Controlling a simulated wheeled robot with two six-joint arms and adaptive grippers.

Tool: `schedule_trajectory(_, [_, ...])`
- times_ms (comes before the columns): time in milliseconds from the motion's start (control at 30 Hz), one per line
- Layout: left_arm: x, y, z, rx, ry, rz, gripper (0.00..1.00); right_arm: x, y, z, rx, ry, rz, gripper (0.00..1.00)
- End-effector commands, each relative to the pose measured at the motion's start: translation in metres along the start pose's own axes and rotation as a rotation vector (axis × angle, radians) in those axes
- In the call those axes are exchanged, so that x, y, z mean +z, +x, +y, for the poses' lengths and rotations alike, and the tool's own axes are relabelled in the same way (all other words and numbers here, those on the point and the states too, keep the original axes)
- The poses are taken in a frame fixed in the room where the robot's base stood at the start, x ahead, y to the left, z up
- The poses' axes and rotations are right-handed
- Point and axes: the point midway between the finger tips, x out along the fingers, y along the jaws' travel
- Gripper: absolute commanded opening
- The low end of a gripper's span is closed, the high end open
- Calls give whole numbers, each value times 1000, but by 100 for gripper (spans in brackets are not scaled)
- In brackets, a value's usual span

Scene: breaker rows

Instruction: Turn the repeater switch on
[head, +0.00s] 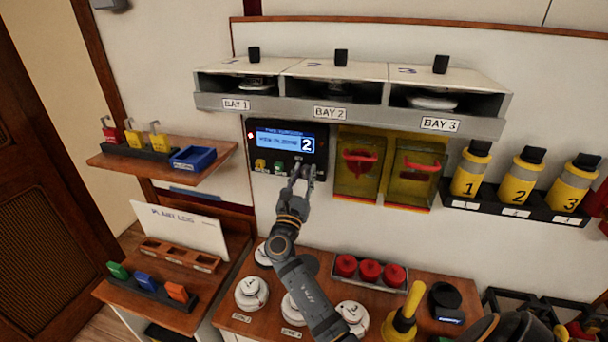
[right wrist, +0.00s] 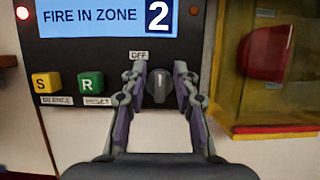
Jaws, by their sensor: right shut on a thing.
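The dark repeater panel (head: 287,147) is on the wall below the bays. Its lit screen (right wrist: 108,18) reads "FIRE IN ZONE 2", and a red lamp (right wrist: 22,13) glows at its upper left. A dark rotary switch (right wrist: 158,90) is at the panel's lower right, its pale mark upright towards the "OFF" label (right wrist: 138,56). My right gripper (head: 303,176) reaches the panel's lower right corner; in the right wrist view its fingers (right wrist: 160,80) are closed on the switch from both sides. In the head view the gripper hides the switch. My left gripper is not in view.
A yellow S button (right wrist: 47,84) and a green R button (right wrist: 91,83) sit left of the switch. Yellow boxes with red handles (head: 361,165) are close on the right. A bay shelf (head: 350,115) overhangs above. A wooden counter (head: 225,322) with white detectors and red knobs lies below.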

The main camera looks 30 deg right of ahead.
Motion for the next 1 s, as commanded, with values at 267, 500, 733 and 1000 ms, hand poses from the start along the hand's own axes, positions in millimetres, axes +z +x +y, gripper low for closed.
schedule_trajectory(267, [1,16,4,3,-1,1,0,-4,-2,0,-24,59,0,0])
schedule_trajectory(500, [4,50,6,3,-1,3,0,-7,-3,-1,-90,219,-1,0])
schedule_trajectory(733, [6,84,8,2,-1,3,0,-8,-3,-2,-173,420,0,0])
schedule_trajectory(1000, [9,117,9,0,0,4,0,-7,-3,-3,-271,657,0,0])
